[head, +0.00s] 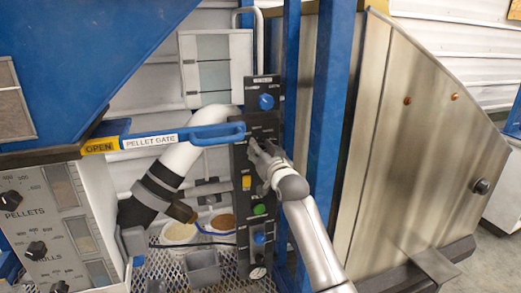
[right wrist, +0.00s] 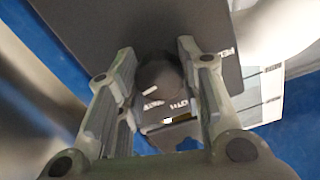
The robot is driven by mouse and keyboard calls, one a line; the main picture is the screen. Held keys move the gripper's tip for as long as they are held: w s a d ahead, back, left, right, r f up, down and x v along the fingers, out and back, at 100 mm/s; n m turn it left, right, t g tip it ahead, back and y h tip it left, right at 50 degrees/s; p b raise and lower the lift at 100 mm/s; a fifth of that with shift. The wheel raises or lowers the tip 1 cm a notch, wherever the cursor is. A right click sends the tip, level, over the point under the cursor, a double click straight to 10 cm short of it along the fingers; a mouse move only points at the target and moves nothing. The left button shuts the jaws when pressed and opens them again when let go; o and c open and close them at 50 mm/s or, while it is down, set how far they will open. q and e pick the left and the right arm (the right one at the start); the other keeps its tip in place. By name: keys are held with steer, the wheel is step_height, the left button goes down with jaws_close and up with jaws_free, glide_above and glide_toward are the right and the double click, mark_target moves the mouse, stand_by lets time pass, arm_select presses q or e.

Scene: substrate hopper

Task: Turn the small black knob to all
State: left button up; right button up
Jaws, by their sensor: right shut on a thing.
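The small black knob (right wrist: 160,78) shows between my right fingers in the right wrist view. A white pointer mark on it slants toward the lower left of that picture. Small white labels beside it are too blurred to read surely. My right gripper (right wrist: 160,85) is shut on the knob, one finger at each side. In the head view my right gripper (head: 262,150) is at the upper middle of the dark control panel (head: 240,160) and hides the knob. My left gripper is not in view.
The panel also bears a blue knob (head: 266,102) above, and a yellow switch (head: 246,182), a green button (head: 260,209) and another blue knob (head: 260,238) below. A blue pellet gate handle (head: 218,134) reaches close to my right gripper's left. A blue post (head: 330,100) stands right.

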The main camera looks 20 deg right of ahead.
steer(key=shift+f, duration=0.1)
steer(key=o, duration=1)
steer(key=shift+s, duration=0.1)
steer(key=s, duration=1.1)
steer(key=shift+s+d, duration=0.2)
steer(key=shift+s, duration=0.2)
